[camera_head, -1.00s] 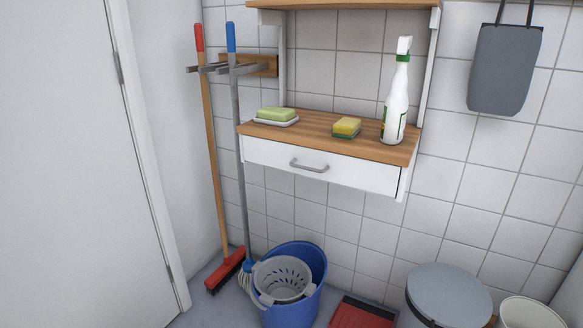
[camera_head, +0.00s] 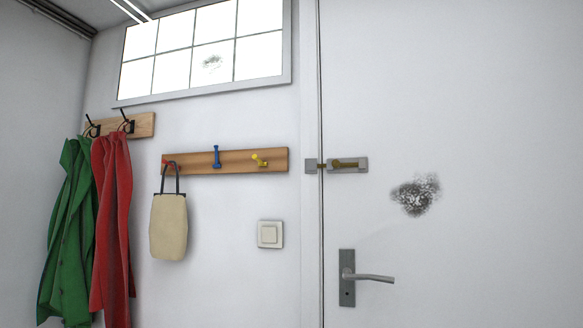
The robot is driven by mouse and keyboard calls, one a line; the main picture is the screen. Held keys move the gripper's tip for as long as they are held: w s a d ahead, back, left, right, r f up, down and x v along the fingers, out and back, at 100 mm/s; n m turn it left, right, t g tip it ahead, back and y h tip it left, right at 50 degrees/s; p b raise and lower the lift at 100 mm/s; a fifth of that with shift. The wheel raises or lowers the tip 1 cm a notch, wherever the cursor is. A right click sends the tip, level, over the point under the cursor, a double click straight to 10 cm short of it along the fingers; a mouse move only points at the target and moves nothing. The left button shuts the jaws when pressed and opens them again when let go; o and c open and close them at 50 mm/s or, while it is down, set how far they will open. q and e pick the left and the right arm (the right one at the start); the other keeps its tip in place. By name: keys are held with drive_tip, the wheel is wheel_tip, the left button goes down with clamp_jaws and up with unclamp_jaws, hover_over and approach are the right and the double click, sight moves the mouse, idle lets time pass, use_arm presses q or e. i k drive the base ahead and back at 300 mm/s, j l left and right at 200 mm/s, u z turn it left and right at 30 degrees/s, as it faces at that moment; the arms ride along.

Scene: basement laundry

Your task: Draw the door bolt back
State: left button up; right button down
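The door bolt (camera_head: 346,165) is mounted on the white door (camera_head: 460,240) near its left edge, above the handle. It has a grey plate with a brass-coloured bar lying across it. The grey lever handle (camera_head: 368,277) sits lower on the door, and the door looks shut. Neither of my grippers is in view.
A beige bag (camera_head: 168,226) hangs from a wooden hook rail (camera_head: 225,161) left of the door. A light switch (camera_head: 270,234) is below the rail. Green (camera_head: 68,235) and red (camera_head: 112,230) coats hang at far left. A dark smudge (camera_head: 416,195) marks the door.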

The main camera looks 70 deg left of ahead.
sight(336, 163)
drive_tip(key=u, duration=1.7)
drive_tip(key=i+j+u, duration=0.1)
drive_tip(key=i+j, duration=0.25)
drive_tip(key=i+j+z, duration=0.1)
drive_tip(key=j, duration=0.4)
drive_tip(key=i+j, duration=0.35)
drive_tip(key=l, duration=0.75)
drive_tip(key=z, duration=0.05)
